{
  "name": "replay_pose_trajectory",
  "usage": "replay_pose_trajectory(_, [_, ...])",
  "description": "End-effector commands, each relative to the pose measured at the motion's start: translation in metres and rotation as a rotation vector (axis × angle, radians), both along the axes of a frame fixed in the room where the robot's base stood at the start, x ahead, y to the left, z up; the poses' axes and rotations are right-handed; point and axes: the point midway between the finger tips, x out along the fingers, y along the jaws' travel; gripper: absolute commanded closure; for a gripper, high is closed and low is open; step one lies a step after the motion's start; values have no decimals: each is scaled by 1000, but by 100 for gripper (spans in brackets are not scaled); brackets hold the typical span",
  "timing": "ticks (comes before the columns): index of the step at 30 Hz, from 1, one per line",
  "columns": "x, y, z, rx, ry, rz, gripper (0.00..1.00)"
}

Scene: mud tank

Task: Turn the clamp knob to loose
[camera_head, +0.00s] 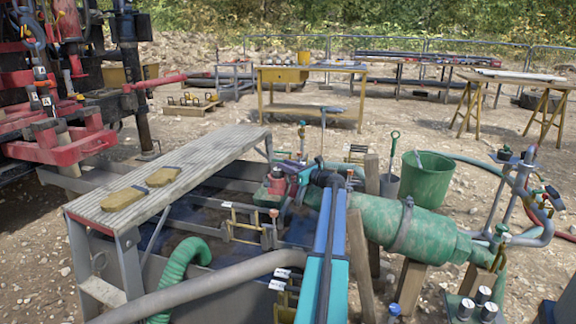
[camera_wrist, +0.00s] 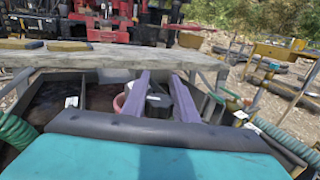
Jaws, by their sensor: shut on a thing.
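In the wrist view, the two purple fingers of my gripper (camera_wrist: 160,82) point forward with a dark knob (camera_wrist: 158,102) between them. I take this to be the clamp knob; its lower part and any marking are hidden. In the head view, my gripper (camera_head: 325,177) is at the end of my blue and teal arm, beside red fittings (camera_head: 276,183) at the left end of the green cylinder. The knob cannot be made out there behind my gripper. Whether it stands at tight or loose does not show.
A grey hose (camera_head: 215,288) and wooden posts stand close to my arm.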

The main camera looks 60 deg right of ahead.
Motion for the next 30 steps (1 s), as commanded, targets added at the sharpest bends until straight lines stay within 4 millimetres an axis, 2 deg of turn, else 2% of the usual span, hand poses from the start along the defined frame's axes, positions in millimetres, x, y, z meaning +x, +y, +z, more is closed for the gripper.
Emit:
replay_pose_trajectory(9, [1, 4, -1, 0, 2, 87, 96])
replay_pose_trajectory(22, [2, 6, -1, 0, 2, 96, 96])
replay_pose_trajectory(23, [2, 6, -1, 0, 2, 96, 69])
replay_pose_trajectory(24, [2, 6, -1, 0, 2, 95, 62])
replay_pose_trajectory(26, [2, 5, -1, 0, 2, 95, 55])
replay_pose_trajectory(30, [1, 5, -1, 0, 1, 93, 55])
